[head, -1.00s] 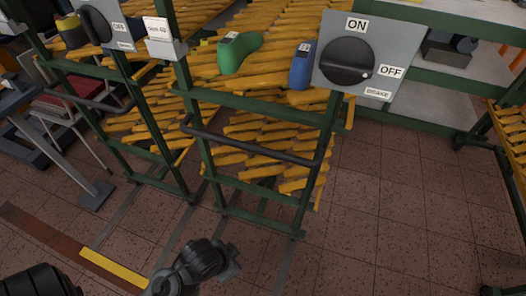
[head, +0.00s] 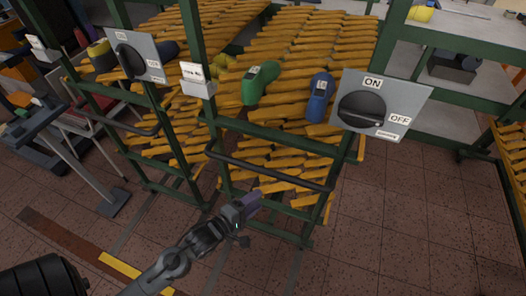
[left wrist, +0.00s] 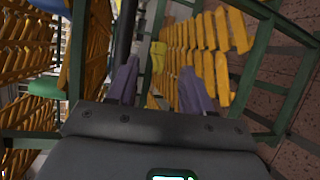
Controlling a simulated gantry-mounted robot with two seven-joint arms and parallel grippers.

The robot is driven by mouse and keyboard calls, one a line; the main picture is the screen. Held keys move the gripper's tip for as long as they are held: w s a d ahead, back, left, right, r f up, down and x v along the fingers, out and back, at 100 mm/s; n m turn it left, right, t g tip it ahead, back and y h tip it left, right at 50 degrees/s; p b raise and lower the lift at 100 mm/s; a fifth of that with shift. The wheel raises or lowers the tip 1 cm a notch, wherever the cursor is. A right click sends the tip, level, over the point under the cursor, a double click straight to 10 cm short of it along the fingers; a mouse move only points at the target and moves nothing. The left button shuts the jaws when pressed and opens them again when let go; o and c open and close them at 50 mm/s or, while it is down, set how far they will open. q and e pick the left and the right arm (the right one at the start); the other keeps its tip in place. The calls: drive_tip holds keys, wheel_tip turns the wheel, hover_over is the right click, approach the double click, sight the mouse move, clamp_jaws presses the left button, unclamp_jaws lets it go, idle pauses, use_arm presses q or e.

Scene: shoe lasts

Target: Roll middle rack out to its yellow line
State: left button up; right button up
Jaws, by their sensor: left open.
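The middle rack, a green frame with sloping orange slats (head: 270,155), stands at centre in the head view. A green last (head: 260,83) and a blue last (head: 319,97) lie on it. Its dark handle bar (head: 268,174) crosses the front. Its grey brake panel (head: 405,90) has a black knob whose white mark points toward OFF. A yellow line (head: 132,271) is on the floor at lower left. My left gripper (head: 250,206) is open and empty, low in front of the handle. In the left wrist view, its purple fingers (left wrist: 158,82) are apart; a dark bar (left wrist: 125,32) runs beyond the left finger.
Another rack with its own switch panel (head: 139,56) stands close on the left. Floor rails run forward from the racks. A grey stand (head: 100,180) is farther left. The tiled floor right of the middle rack (head: 400,220) is clear, up to another slatted rack at the right edge.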

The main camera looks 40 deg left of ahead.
use_arm(q)
drive_tip(key=p, duration=0.4)
approach(263, 173)
drive_tip(key=w+f, duration=0.1)
drive_tip(key=w, duration=0.1)
drive_tip(key=shift+y, duration=0.3)
drive_tip(key=w, duration=0.3)
drive_tip(key=w+b, duration=0.1)
drive_tip(key=w, duration=0.2)
drive_tip(key=w+f, duration=0.1)
drive_tip(key=w, duration=0.2)
drive_tip(key=shift+d+f, duration=0.1)
drive_tip(key=shift+d, duration=0.15)
drive_tip(key=shift+w+f+b, duration=0.1)
drive_tip(key=shift+w+b, duration=0.3)
drive_tip(key=shift+w, duration=0.4)
use_arm(e)
drive_tip(key=r, duration=0.4)
drive_tip(key=shift+s+a+r, duration=0.1)
drive_tip(key=shift+s+a, duration=0.05)
drive_tip(key=shift+a, duration=0.1)
use_arm(q)
drive_tip(key=shift+c, duration=0.4)
clamp_jaws()
